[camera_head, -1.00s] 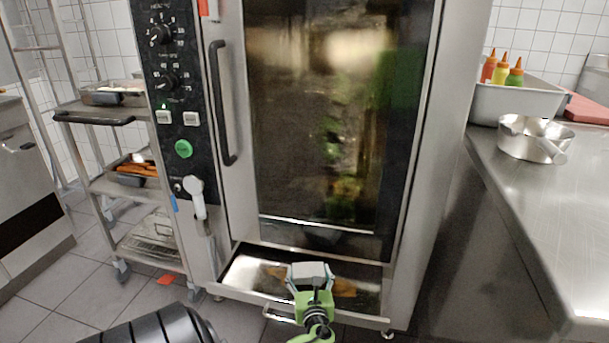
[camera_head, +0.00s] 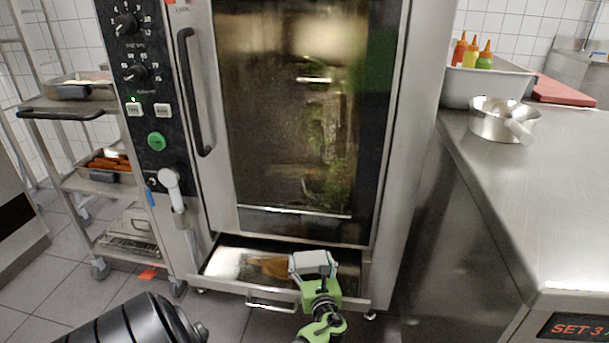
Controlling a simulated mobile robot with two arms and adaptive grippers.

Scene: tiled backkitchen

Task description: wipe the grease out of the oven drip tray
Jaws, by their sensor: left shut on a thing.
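The oven drip tray (camera_head: 225,268) is drawn out as a shallow drawer under the oven door. A brown grease patch (camera_head: 270,265) shows on its floor, left of my left gripper. My left gripper (camera_head: 314,274), green with pale fingers, is over the right half of the tray. It is shut on a whitish pad (camera_head: 313,260). The gripper hides the part of the tray beneath it, and I cannot tell whether the pad touches the floor. My right gripper is not in view.
The tall oven (camera_head: 290,110) has a closed glass door with a dark handle (camera_head: 190,90). A trolley (camera_head: 100,185) with trays stands left. A steel counter (camera_head: 560,190) on the right holds a pan (camera_head: 490,122), a container with sauce bottles (camera_head: 485,88) and a red board (camera_head: 560,92).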

